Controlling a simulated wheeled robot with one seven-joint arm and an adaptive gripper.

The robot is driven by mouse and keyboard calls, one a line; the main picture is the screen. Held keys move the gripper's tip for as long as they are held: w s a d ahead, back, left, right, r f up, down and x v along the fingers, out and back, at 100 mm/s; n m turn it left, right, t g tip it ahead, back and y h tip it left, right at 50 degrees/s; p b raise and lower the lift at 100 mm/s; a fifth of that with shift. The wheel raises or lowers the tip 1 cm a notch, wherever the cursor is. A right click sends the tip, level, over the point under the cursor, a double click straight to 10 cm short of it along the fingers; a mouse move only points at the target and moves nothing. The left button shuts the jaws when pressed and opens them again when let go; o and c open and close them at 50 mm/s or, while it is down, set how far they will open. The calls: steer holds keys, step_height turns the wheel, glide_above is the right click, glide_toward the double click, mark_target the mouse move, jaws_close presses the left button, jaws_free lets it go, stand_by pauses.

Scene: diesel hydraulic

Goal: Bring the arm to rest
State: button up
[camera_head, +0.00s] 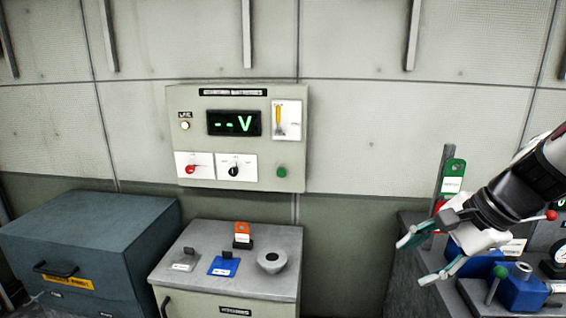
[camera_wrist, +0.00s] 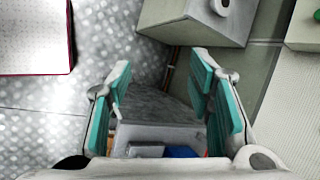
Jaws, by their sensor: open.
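My gripper (camera_head: 424,258) is at the right of the head view, at the end of my dark arm. Its teal-padded fingers are spread apart and point left and down. In the wrist view my gripper (camera_wrist: 165,100) shows both teal pads with a wide gap and nothing between them. Beyond the gap lies a grey surface with part of a blue item (camera_wrist: 183,151). In the head view the gripper overlaps the hydraulic bench at the right, and I cannot tell whether it touches anything there.
A wall panel (camera_head: 290,160) has a display reading "--V". Below it stands a grey cabinet (camera_head: 230,290) with blue, grey and orange tagged items on top. A blue-grey chest (camera_head: 85,235) is at left. Blue blocks (camera_head: 520,292), a green tag (camera_head: 454,175) and a gauge are at right.

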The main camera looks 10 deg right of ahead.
steer(key=s+a+r+n+h, duration=0.3)
steer(key=s+a+r+n, duration=0.2)
steer(key=s+a+n, duration=0.5)
steer(key=shift+s+r+n+t+h, duration=0.3)
steer(key=shift+s+n, duration=0.75)
steer(key=shift+n, duration=2.15)
steer(key=shift+f, duration=0.1)
